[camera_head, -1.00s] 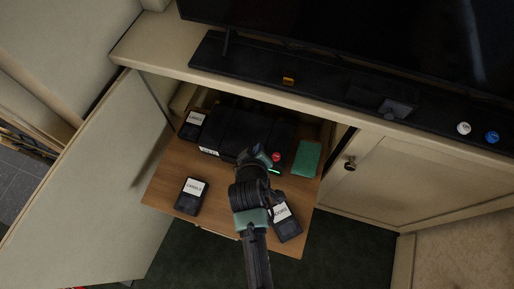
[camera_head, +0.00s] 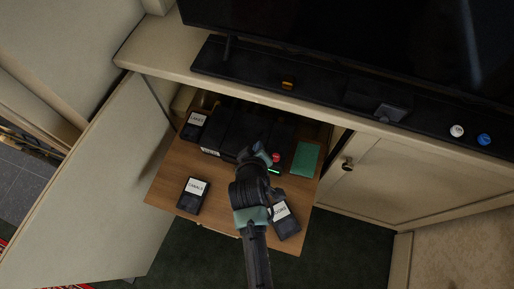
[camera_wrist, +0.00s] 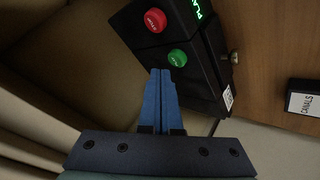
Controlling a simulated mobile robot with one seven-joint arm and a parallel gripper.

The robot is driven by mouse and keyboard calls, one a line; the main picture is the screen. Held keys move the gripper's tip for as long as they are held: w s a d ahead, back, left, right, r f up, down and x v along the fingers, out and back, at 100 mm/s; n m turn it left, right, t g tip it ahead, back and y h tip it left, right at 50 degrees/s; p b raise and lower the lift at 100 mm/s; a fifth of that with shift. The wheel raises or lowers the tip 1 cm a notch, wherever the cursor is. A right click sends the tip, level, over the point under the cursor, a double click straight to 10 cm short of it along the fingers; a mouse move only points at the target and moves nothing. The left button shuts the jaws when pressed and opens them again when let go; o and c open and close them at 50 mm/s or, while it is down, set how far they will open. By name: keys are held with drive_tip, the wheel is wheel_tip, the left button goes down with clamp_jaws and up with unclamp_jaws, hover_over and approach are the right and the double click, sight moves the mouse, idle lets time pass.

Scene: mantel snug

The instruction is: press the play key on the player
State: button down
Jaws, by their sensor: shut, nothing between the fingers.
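The player (camera_head: 236,132) is a black box on the wooden pull-out shelf inside the cabinet. In the wrist view the player (camera_wrist: 204,66) has a red key (camera_wrist: 155,20) and a green key (camera_wrist: 177,58). Green lit letters (camera_wrist: 197,9) on its front are cut off by the frame edge and seem to begin "PLA". My gripper (camera_wrist: 164,72) is shut and empty, its blue fingertips right at the lower edge of the green key; I cannot tell whether they touch it.
Black labelled cases lie on the shelf (camera_head: 226,193): one at front left (camera_head: 192,196), one at front right (camera_head: 285,222), one at back left (camera_head: 194,126). A green case (camera_head: 306,157) lies right of the player. The open cabinet door (camera_head: 92,205) stands left; the cabinet top overhangs behind.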

wheel_tip(320, 180, up, 5)
drive_tip(key=p, duration=0.4)
drive_tip(key=shift+f, duration=0.15)
idle(0.6)
